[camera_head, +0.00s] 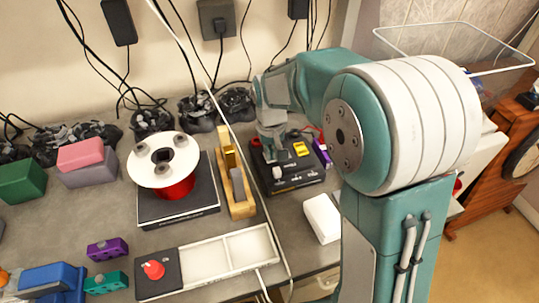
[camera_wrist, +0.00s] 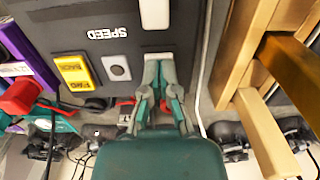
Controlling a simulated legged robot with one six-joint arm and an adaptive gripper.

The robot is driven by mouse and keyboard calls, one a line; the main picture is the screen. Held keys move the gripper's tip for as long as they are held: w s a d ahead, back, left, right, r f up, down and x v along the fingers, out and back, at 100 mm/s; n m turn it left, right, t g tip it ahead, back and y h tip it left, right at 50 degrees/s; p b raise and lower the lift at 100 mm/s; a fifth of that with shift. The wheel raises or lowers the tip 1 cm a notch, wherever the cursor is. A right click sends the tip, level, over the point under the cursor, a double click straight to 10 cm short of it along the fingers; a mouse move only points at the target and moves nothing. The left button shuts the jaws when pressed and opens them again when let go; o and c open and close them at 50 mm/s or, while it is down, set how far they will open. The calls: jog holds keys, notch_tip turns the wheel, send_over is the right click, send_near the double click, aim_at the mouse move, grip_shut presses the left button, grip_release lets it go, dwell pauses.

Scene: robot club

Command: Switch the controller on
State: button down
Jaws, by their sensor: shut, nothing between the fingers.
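The controller (camera_head: 301,173) is a dark box on the bench, with a yellow switch (camera_head: 301,149) and a white knob (camera_head: 278,172) on top. My gripper (camera_head: 275,156) is over the controller's top, left of the yellow switch in the head view. In the wrist view my gripper (camera_wrist: 158,62) is shut and empty, its fingertips over a pale patch on the panel. Whether they touch it is unclear.
A wooden holder (camera_head: 238,190) stands close left of the controller, and a red spool with white flange (camera_head: 165,162) lies beyond it. A white box (camera_head: 322,218) sits in front. A purple block (camera_head: 322,152) and red leads are close right. A thin cable runs between holder and controller.

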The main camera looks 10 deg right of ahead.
jog(key=shift+f, duration=0.1)
jog(key=shift+r, duration=3.45)
jog(key=shift+s+d+r, duration=0.1)
jog(key=shift+r, duration=0.1)
jog(key=s+d+r+t, duration=0.2)
jog(key=s, duration=0.5)
jog(key=s+d+r+m+t, duration=0.1)
jog(key=s+d+r, duration=0.1)
jog(key=s, duration=0.5)
jog(key=s+d+r+m+t, duration=0.1)
jog(key=s+d, duration=0.3)
jog(key=s, duration=0.4)
jog(key=shift+d+r+t, duration=0.25)
jog(key=shift+r+t, duration=0.2)
jog(key=shift+t, duration=0.35)
